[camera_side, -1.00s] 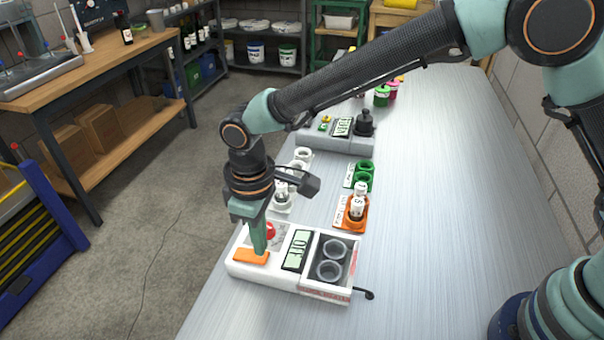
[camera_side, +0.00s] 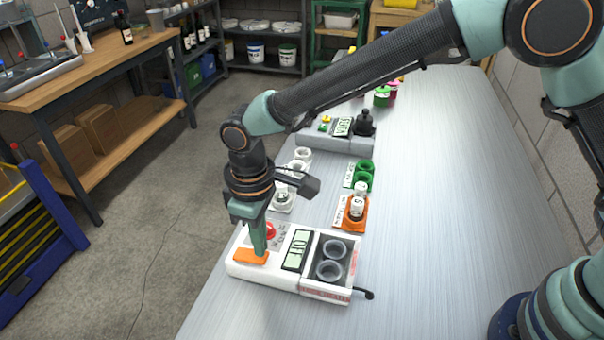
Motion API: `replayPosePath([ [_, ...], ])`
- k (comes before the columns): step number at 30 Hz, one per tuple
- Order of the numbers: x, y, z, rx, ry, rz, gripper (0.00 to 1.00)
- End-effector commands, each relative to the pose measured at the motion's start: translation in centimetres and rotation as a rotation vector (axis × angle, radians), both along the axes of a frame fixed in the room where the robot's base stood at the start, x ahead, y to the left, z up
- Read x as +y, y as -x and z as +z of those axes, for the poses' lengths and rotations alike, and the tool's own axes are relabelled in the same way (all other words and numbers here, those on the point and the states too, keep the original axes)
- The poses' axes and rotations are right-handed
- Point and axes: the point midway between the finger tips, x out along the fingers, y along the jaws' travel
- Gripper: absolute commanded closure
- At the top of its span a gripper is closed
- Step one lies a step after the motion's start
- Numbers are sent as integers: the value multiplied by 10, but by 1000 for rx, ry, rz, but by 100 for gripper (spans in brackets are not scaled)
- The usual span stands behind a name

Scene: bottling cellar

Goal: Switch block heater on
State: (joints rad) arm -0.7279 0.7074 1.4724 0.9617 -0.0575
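The block heater (camera_side: 318,293) is a white box at the near left of the bench. It has an orange rocker switch (camera_side: 247,258) on its left end, a red knob (camera_side: 270,230), a small display (camera_side: 297,250) and two round grey wells (camera_side: 330,258). The display shows short dark characters, something like "10". My gripper (camera_side: 260,254) points down with its teal fingers together and empty. Its tips are at the right part of the orange switch and appear to touch it. The fingers hide part of the switch and the panel behind.
Behind the heater stand an orange holder (camera_side: 343,224) with a white vial, green rings (camera_side: 366,168) and white holders (camera_side: 282,207). A grey device (camera_side: 310,138) with a display and black knob is farther back. The bench's right side is clear. A black cable (camera_side: 369,295) leaves the heater.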

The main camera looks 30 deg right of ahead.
Motion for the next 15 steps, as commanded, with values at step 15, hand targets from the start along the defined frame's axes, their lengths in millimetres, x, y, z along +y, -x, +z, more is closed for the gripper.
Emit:
replayPosePath([
  [15, 0, 0, -10, 0, 0, 0, 100],
])
